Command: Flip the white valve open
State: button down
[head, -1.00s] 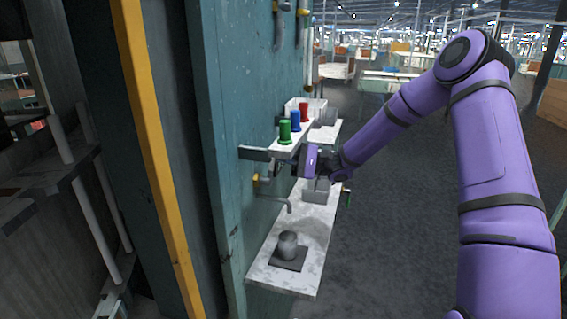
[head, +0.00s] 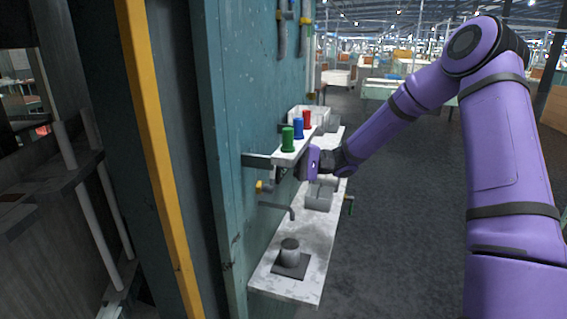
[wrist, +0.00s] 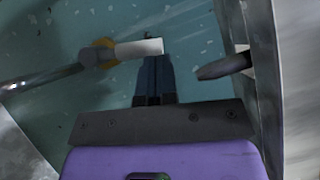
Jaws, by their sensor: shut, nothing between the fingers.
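The white valve handle (wrist: 138,48) points sideways from its yellow-orange body (wrist: 98,53) in the wrist view, in front of the teal wall. The yellow valve part (head: 262,187) also shows on the wall in the head view, above the bent metal spout (head: 280,209). My gripper (wrist: 155,60) is shut and empty. Its fingertips lie just below the handle's free right end in the wrist view; I cannot tell whether they touch it. In the head view my gripper (head: 281,174) is under the small upper shelf, with its fingertips hard to make out.
The upper shelf (head: 283,161) carries green (head: 287,139), blue (head: 298,128) and red (head: 307,119) spools close above my gripper. A grey cup (head: 289,252) stands on the lower shelf (head: 318,240). A dark rod (wrist: 225,66) juts in right of my fingers. Open floor lies to the right.

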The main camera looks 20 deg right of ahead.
jog(key=d+f, duration=0.1)
jog(key=d, duration=0.9)
jog(key=shift+s+d+f, duration=0.2)
jog(key=shift+s+d, duration=0.1)
jog(key=shift+d, duration=0.1)
